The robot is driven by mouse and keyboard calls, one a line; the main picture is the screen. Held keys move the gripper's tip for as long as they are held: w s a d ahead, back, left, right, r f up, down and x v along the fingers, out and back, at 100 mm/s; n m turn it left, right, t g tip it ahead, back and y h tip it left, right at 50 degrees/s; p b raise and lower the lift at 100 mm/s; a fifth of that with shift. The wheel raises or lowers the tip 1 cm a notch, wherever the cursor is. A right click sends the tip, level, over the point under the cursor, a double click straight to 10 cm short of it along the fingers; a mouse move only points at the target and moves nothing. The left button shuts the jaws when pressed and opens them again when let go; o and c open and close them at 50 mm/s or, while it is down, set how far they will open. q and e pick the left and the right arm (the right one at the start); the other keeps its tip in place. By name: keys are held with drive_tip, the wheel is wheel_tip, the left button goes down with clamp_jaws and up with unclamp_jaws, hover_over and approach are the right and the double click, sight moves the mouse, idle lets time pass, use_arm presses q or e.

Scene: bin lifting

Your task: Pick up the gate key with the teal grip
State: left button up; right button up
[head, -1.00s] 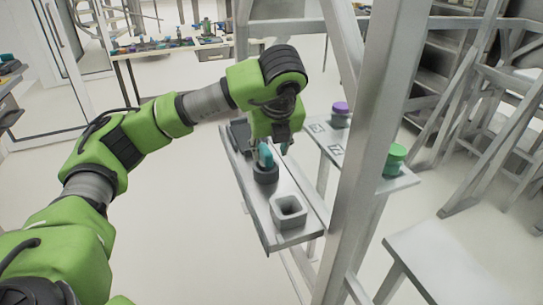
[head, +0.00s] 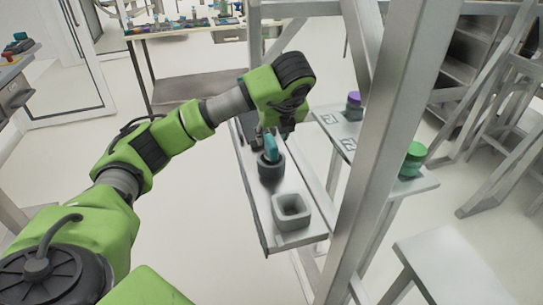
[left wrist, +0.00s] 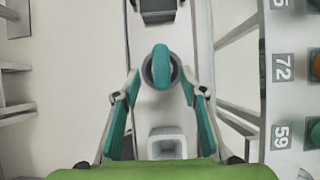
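The gate key with the teal grip (head: 271,148) stands upright in a dark round holder (head: 271,170) on a narrow grey shelf (head: 262,215). In the left wrist view the teal grip (left wrist: 161,64) shows from above, in the ring of its holder. My left gripper (left wrist: 161,80) is open, its teal-padded fingers apart on either side of the key, with gaps visible between fingers and grip. In the head view my wrist hides most of that gripper. My right gripper is in neither view.
An empty square grey socket (head: 292,211) stands nearer on the same shelf. A numbered side shelf (head: 335,128) holds a purple-topped piece (head: 354,106) and a green-topped piece (head: 413,158). A thick grey frame post (head: 382,150) rises right of the key's shelf.

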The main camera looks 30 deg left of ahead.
sight(272, 140)
use_arm(q)
drive_tip(key=shift+p+x, duration=0.75)
drive_tip(key=shift+x, duration=0.15)
drive_tip(key=x, duration=0.2)
drive_tip(key=shift+w+a+f+p, duration=0.15)
drive_tip(key=shift+w+f+p, duration=0.05)
drive_tip(key=shift+w+p, duration=0.1)
drive_tip(key=shift+a+f, duration=0.1)
drive_tip(key=shift+f, duration=0.15)
clamp_jaws()
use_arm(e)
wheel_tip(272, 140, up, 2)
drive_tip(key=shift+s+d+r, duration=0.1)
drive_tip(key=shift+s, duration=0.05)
use_arm(q)
drive_tip(key=shift+r, duration=0.1)
